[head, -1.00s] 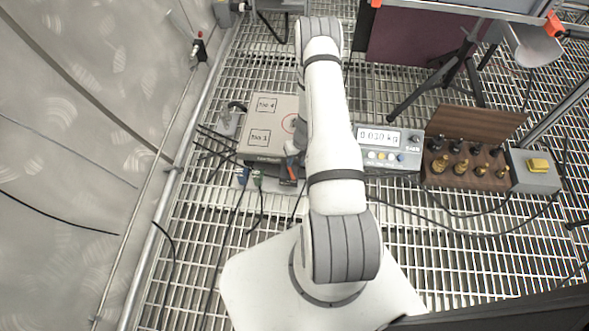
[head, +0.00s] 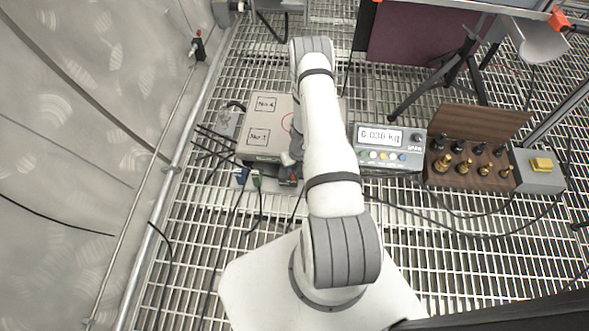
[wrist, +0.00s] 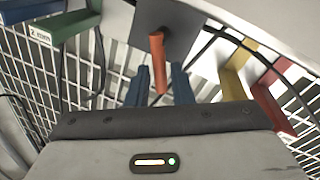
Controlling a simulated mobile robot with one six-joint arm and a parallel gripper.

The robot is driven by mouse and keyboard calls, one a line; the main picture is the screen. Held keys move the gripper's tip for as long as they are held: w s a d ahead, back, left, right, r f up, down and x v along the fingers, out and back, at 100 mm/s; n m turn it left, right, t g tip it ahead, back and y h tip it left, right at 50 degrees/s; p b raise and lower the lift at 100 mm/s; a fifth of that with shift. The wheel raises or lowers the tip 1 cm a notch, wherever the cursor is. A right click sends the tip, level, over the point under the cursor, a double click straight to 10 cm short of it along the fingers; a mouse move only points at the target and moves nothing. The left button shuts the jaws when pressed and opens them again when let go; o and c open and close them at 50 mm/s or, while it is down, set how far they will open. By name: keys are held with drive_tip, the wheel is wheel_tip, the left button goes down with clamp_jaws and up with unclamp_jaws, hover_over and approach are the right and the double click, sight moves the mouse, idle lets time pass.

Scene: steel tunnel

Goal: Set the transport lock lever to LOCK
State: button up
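The lever (wrist: 157,60) is an orange-red bar in the wrist view, standing out from a dark grey plate (wrist: 178,28). No LOCK marking is legible. My gripper (wrist: 163,88) shows two blue fingers, spread apart, with the lever's end between them in the picture. I cannot tell whether either finger touches the lever. In the head view my arm reaches over the near right side of a grey box (head: 262,140) with labelled squares on top. The lever cannot be made out there, as my arm and wrist cover that area.
Green (wrist: 65,24), yellow (wrist: 238,68) and red (wrist: 270,100) parts flank the lever plate. A scale (head: 388,158) reading about 0.030 kg and a wooden weight rack (head: 470,178) stand to the right. Cables cross the grating floor.

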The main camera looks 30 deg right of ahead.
clamp_jaws()
drive_tip(key=shift+d, duration=0.4)
drive_tip(key=shift+a, duration=0.2)
drive_tip(key=shift+n, duration=0.3)
drive_tip(key=n, duration=0.3)
drive_tip(key=d+n+g, duration=0.1)
drive_tip(key=n, duration=0.1)
drive_tip(key=shift+w+d, duration=0.1)
drive_tip(key=shift+w, duration=0.2)
drive_tip(key=n, duration=0.1)
drive_tip(key=n+b, duration=0.1)
drive_tip(key=n, duration=0.2)
drive_tip(key=shift+w+d+n+g+h+b, duration=0.3)
drive_tip(key=shift+w+d+g+b, duration=0.05)
drive_tip(key=shift+g+b, duration=0.05)
drive_tip(key=shift+w+d+n+b, duration=0.1)
drive_tip(key=shift+w+n+b, duration=0.1)
drive_tip(key=shift+n, duration=0.5)
drive_tip(key=shift+w+n+b, duration=0.1)
drive_tip(key=shift+n+b, duration=0.1)
drive_tip(key=shift+n, duration=0.5)
drive_tip(key=shift+g, duration=0.3)
